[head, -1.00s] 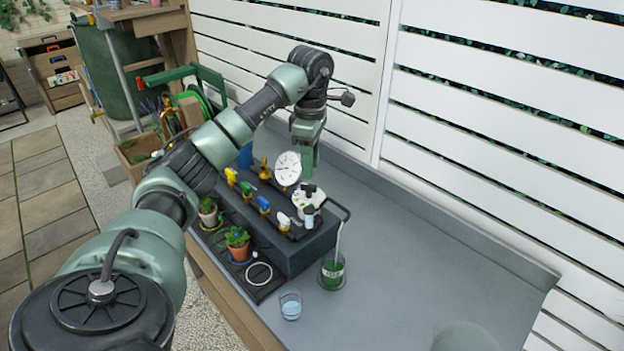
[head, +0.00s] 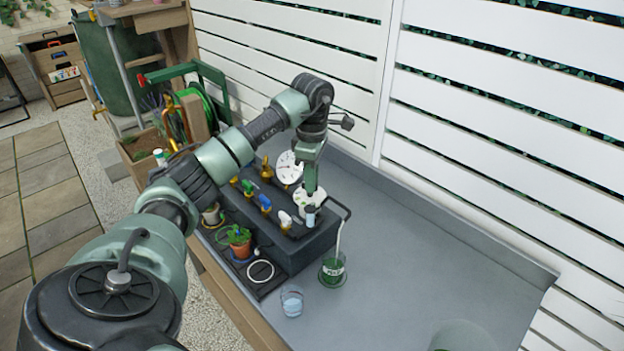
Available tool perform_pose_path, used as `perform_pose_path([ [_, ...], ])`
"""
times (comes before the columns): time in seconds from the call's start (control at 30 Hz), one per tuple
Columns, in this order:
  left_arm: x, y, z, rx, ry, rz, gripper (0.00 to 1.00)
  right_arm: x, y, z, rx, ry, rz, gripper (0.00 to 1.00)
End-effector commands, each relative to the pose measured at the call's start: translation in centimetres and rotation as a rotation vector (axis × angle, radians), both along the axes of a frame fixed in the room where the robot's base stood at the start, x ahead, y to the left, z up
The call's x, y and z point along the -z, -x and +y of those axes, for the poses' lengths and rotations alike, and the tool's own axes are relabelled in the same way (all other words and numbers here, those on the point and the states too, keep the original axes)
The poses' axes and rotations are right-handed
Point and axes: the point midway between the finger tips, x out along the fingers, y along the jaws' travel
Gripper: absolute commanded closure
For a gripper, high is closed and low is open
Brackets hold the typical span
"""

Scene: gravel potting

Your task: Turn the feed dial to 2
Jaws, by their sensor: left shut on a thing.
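The feed dial (head: 302,204), a white disc, sits on the far right end of the grey block (head: 304,253). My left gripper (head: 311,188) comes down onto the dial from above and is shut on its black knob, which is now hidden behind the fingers. The dial's markings are too small to read, so its setting cannot be told. A second white round dial face (head: 287,167) stands upright behind. My right gripper is not in view.
Several coloured taps, including a blue one (head: 265,202), line the block. A potted plant (head: 239,240) stands left.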

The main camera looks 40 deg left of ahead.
Motion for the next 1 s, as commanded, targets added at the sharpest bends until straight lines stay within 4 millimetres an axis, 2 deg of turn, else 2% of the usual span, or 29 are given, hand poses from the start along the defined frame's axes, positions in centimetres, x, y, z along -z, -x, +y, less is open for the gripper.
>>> perform_pose_path([
  [0.37,-0.1,-0.1,0.1,-0.101,0.000,0.000,1.00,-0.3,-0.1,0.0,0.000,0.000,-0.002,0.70],
  [1.0,-0.2,-0.3,0.3,-0.670,0.000,-0.002,1.00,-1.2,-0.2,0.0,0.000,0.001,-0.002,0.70],
])
